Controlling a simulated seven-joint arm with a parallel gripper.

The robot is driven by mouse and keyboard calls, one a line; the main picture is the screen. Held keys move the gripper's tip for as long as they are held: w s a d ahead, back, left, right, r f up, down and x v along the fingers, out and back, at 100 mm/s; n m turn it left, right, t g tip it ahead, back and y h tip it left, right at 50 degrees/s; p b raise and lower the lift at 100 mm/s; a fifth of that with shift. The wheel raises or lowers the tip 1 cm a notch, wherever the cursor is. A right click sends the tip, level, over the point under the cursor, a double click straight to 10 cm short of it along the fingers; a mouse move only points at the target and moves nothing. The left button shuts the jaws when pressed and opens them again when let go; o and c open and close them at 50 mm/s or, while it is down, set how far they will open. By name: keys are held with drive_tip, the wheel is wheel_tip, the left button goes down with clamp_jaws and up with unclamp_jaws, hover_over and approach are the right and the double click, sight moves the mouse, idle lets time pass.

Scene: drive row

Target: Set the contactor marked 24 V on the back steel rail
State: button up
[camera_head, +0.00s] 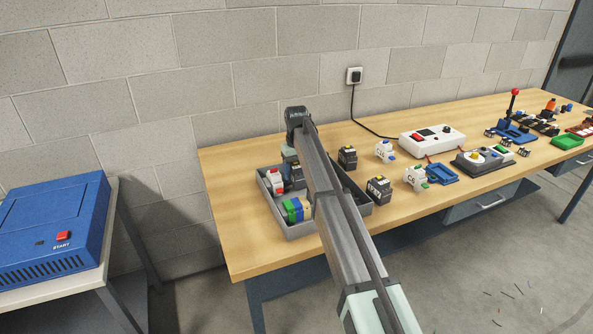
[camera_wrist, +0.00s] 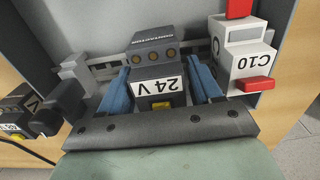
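The contactor marked 24 V (camera_wrist: 157,88) is dark grey with a white label and a yellow part below it. In the wrist view it stands at the steel rail (camera_wrist: 105,68), between the two blue fingers of my gripper (camera_wrist: 160,88). The fingers lie close against its sides and look shut on it. Its underside is hidden, so I cannot tell whether it is seated on the rail.
A grey tray (camera_head: 301,229) holds the red-marked breaker (camera_head: 273,182) and coloured terminals (camera_head: 296,210). A grey clip (camera_wrist: 76,75) is left on the rail. Other dark modules (camera_head: 347,157) (camera_head: 378,190) and white ones (camera_head: 385,151) (camera_head: 416,178) stand right of the tray.

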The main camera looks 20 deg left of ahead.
drive_tip(key=o, duration=0.3)
wheel_tip(320, 180, up, 14)
idle(0.8)
drive_tip(key=shift+f, duration=0.15)
